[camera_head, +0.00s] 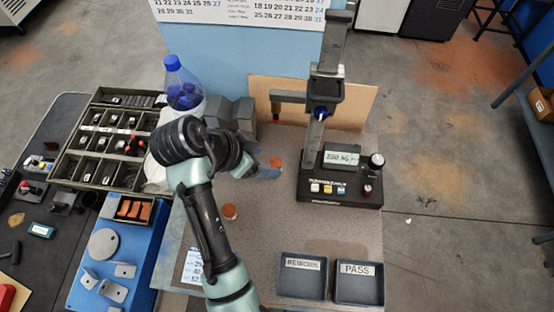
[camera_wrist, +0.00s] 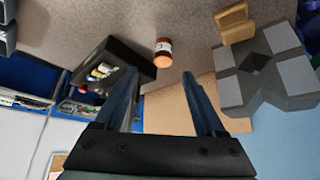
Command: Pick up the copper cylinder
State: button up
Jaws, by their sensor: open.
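A small copper-coloured cylinder with a pale label stands on the grey bench top; it shows in the wrist view (camera_wrist: 163,52) just beyond the fingertips, and in the head view as an orange top (camera_head: 276,162) beside the fingers. My gripper (camera_wrist: 158,82) is open, with nothing between its fingers; in the head view its dark blue fingers (camera_head: 266,172) are partly hidden by my arm. A second small orange-topped cylinder (camera_head: 230,212) stands nearer on the bench, apart from the gripper. I cannot tell its metal.
A black instrument with a display (camera_head: 341,160) and a tall stand are to the right. A grey notched block (camera_wrist: 262,75) and a tan block (camera_wrist: 235,24) are close by. REWORK (camera_head: 302,292) and PASS (camera_head: 359,294) trays sit in front. A bottle (camera_head: 183,85) stands behind my arm.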

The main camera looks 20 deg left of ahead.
aim_at(275, 162)
jog(key=shift+a+p+x, duration=0.15)
jog(key=shift+p+x, duration=0.55)
jog(key=shift+x, duration=1.2)
jog(key=shift+a+p+x, duration=0.1)
jog(key=shift+p+x, duration=0.55)
jog(key=shift+x, duration=1.3)
jog(key=shift+f, duration=0.1)
grip_shut()
